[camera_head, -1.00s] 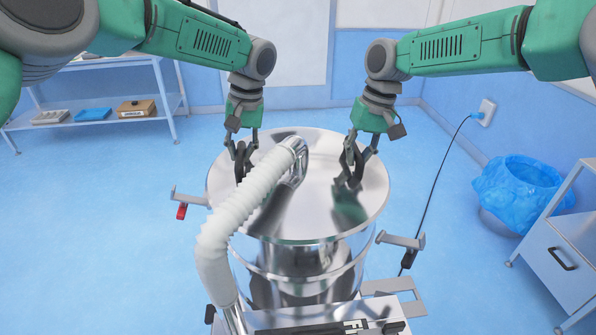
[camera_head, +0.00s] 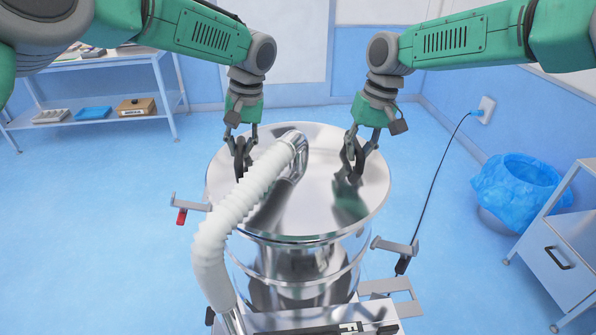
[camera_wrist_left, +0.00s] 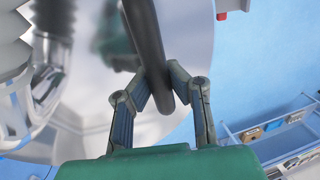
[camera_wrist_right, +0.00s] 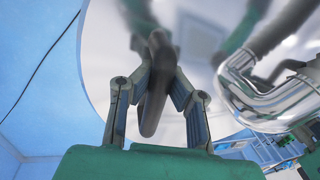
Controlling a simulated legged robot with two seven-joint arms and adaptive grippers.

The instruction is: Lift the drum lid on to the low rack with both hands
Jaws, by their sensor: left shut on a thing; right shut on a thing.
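The round, shiny metal drum lid (camera_head: 325,215) is over the steel drum (camera_head: 300,270) in the head view. My left gripper (camera_head: 241,160) is shut on the lid's left dark handle, seen as a dark bar (camera_wrist_left: 148,35) between the fingers in the left wrist view. My right gripper (camera_head: 354,162) is shut on the right dark handle (camera_wrist_right: 155,105), seen in the right wrist view. The lid looks about level. Whether a gap lies between lid and drum is hard to tell. I cannot identify the low rack with certainty.
A white ribbed hose (camera_head: 228,225) with a metal elbow (camera_head: 291,145) crosses the lid's left side. Brackets (camera_head: 395,246) stick out beside the drum. A shelf unit (camera_head: 100,117) stands back left, a blue-lined bin (camera_head: 520,183) and drawer cabinet (camera_head: 565,255) right. Floor between is clear.

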